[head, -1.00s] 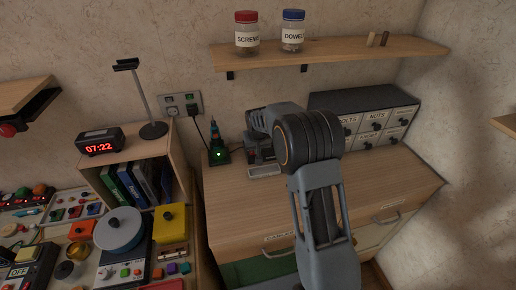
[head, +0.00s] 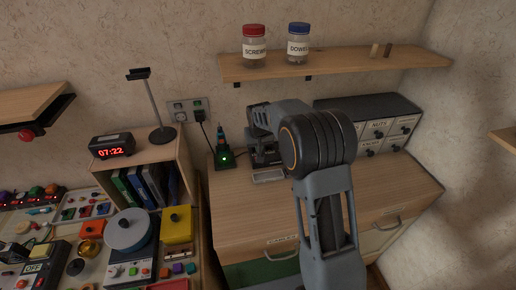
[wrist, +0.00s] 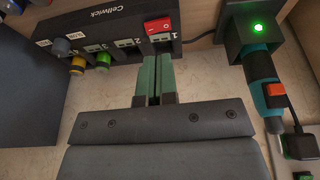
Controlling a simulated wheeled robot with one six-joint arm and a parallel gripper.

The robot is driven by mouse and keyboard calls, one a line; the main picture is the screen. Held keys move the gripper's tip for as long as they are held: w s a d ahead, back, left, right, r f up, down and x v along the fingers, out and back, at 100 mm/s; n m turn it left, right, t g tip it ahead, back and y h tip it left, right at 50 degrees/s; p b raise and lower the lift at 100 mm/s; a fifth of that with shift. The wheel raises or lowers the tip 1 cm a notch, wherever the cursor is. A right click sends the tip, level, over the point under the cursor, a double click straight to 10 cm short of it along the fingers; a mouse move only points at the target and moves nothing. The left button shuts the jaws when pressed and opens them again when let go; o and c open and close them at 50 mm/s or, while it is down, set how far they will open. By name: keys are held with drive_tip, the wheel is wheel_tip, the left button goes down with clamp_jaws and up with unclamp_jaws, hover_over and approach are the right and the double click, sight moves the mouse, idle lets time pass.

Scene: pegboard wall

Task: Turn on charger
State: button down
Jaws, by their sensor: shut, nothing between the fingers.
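The charger (wrist: 105,38) is a black box marked "Cellwick" at the top of the wrist view. It has several numbered slots and a red rocker switch (wrist: 158,25) beside number 1. Whether the switch is on or off, I cannot tell. My gripper (wrist: 156,56) is shut and empty. Its two green fingers are together, with their tips at the charger's edge just below the red switch in the picture. Whether they touch it, I cannot tell. In the head view my arm hides most of the charger and the fingertips.
A teal and orange tool (wrist: 268,90) stands in a dark dock with a green light (head: 227,159), close to the charger. A wall outlet (head: 187,111) with a plug is behind it. A drawer unit (head: 375,122) stands right. A shelf with jars (head: 254,47) hangs above.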

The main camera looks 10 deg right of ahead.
drive_tip(key=shift+p+v, duration=0.75)
drive_tip(key=shift+v, duration=1.25)
drive_tip(key=d+b, duration=0.1)
drive_tip(key=b, duration=0.4)
drive_tip(key=shift+d, duration=0.15)
drive_tip(key=p+x, duration=0.1)
drive_tip(key=x, duration=0.9)
